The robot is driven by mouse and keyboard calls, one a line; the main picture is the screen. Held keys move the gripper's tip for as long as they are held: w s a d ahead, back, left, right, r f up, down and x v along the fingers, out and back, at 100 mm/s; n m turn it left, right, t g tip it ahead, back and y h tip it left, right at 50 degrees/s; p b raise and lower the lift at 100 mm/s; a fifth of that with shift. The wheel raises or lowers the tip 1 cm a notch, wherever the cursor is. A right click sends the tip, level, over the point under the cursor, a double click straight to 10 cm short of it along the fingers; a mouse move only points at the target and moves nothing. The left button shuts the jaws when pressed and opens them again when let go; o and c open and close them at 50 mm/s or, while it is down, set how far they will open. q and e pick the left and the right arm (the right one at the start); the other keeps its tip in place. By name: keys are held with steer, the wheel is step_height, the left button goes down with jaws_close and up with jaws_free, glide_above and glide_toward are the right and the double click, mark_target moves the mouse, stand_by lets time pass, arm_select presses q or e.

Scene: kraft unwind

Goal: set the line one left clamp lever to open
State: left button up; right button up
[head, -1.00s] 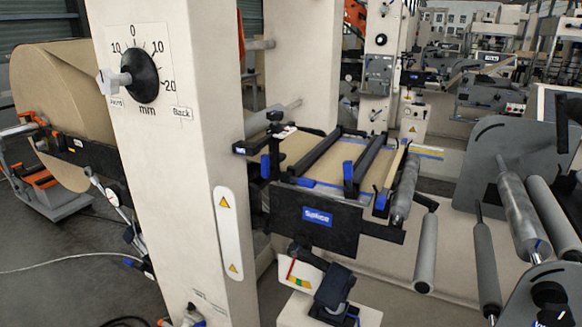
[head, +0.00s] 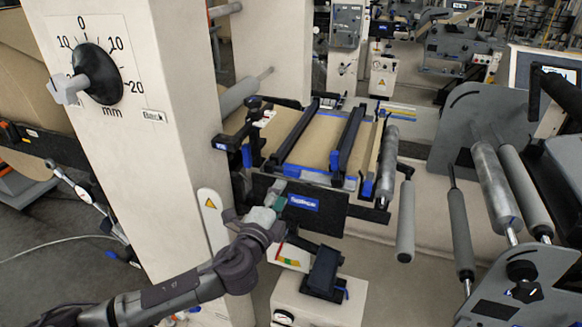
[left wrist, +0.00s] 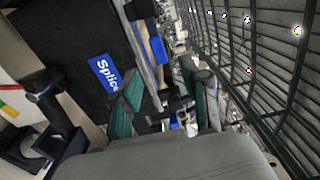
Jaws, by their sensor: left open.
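The splice table (head: 310,142) stands beyond the white column, with two black clamp bars across its brown sheet. The left clamp bar (head: 296,133) has a blue piece near its front end (head: 247,156). I cannot tell which part is its lever or how it is set. My left gripper (head: 275,203) is in front of the table's black front plate (head: 322,212), below the bars. In the left wrist view my left gripper (left wrist: 168,106) has its green-padded fingers apart, with nothing held. The front plate (left wrist: 72,40) with its blue label is beside the fingers. My right gripper is not in view.
The white column (head: 130,130) with a black dial (head: 97,75) rises left of the table. Grey rollers (head: 405,222) and a grey side plate (head: 490,130) stand to the right. A black pedal-like part (head: 325,270) sits on a white box below.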

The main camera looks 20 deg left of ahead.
mark_target(291, 174)
arm_select(q)
steer(key=w+p, duration=0.2)
steer(key=w, duration=0.7)
steer(key=shift+w+d, duration=0.1)
steer(key=shift+w, duration=0.5)
steer(key=shift+f, duration=0.1)
steer(key=c, duration=0.8)
jaws_close()
